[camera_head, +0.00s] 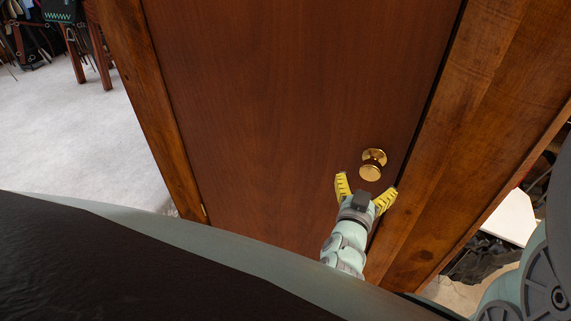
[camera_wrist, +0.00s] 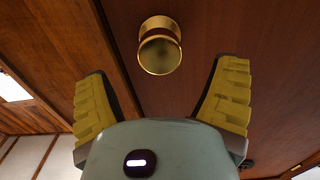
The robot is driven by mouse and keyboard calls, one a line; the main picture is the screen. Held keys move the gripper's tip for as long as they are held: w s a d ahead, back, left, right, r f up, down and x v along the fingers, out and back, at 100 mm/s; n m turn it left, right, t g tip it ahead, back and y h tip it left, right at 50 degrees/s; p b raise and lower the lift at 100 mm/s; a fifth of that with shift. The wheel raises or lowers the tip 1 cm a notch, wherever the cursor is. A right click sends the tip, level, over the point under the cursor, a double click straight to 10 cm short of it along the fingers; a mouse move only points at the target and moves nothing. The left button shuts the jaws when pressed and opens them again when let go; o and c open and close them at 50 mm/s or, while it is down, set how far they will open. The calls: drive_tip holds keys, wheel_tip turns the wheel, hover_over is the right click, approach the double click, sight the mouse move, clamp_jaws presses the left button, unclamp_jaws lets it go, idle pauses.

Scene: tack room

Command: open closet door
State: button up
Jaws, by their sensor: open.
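The closet door (camera_head: 290,90) is a reddish-brown wooden panel that looks shut in its frame. A round brass knob (camera_head: 373,164) sits near its right edge. My gripper (camera_head: 367,186) is open, with its yellow fingers spread just below the knob in the head view. In the wrist view, the knob (camera_wrist: 159,46) lies ahead, between and beyond the two fingertips (camera_wrist: 165,75). The fingers look apart from the knob and hold nothing.
A wide wooden door frame (camera_head: 470,130) runs along the right side, and another frame post (camera_head: 150,100) stands on the left. Pale floor (camera_head: 75,140) is open at the left. A wooden stand (camera_head: 85,50) with gear is at the far upper left. Cluttered items show at the right edge.

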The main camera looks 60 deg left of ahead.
sight(370, 174)
drive_tip(key=shift+p+x, duration=0.3)
drive_tip(key=shift+x, duration=2.4)
drive_tip(key=shift+d+f, duration=0.1)
drive_tip(key=shift+c, duration=0.3)
drive_tip(key=c, duration=1.3)
drive_tip(key=shift+s, duration=0.15)
